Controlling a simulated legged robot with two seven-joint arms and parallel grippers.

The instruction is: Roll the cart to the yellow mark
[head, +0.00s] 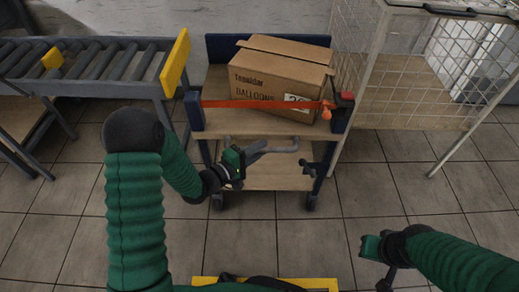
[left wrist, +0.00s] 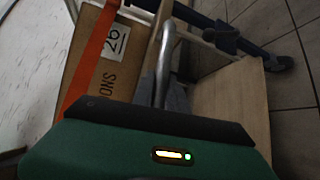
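The cart (head: 316,148) has a dark blue frame and wooden shelves. It stands ahead of me, with a grey bar handle (head: 283,149) on its near side. A cardboard box (head: 265,87) marked as balloons lies on its top shelf behind an orange-red strap (head: 250,103). My left gripper (head: 262,150) is at the handle's left part. My right gripper (head: 384,279) is low at the right, away from the cart. A yellow strip (head: 318,284) shows at the bottom edge, partly covered.
A roller conveyor (head: 95,67) with yellow end pieces stands close to the cart's left. A white wire cage (head: 423,108) stands close to its right. The tiled floor (head: 290,245) between me and the cart is clear.

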